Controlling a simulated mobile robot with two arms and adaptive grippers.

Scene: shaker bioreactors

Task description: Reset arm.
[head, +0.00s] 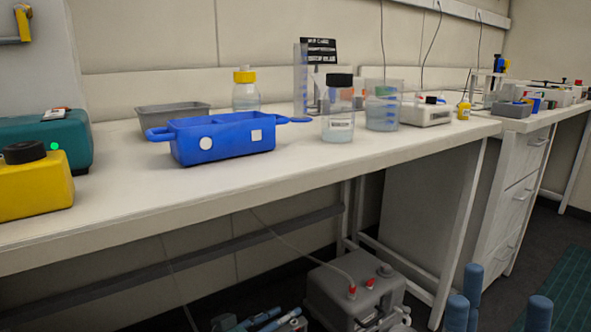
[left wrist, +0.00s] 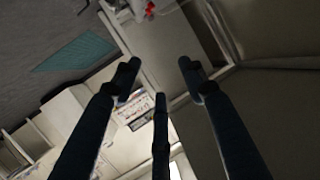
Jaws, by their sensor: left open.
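My right gripper (head: 500,291) shows at the lower right of the head view as blue-grey fingers pointing up. Its fingers stand apart, with nothing seen between them, in front of the bench. My left gripper (left wrist: 159,82) fills the left wrist view with dark fingers spread apart. It is open and nothing is between its fingertips. Most of both arms is out of view.
The white bench (head: 250,187) holds a blue two-handled tray (head: 222,148), a grey tray (head: 172,112), a black-capped container (head: 338,120), a yellow bottle (head: 38,190) and a teal device (head: 75,135). A grey box (head: 338,297) with red fittings stands beneath the bench.

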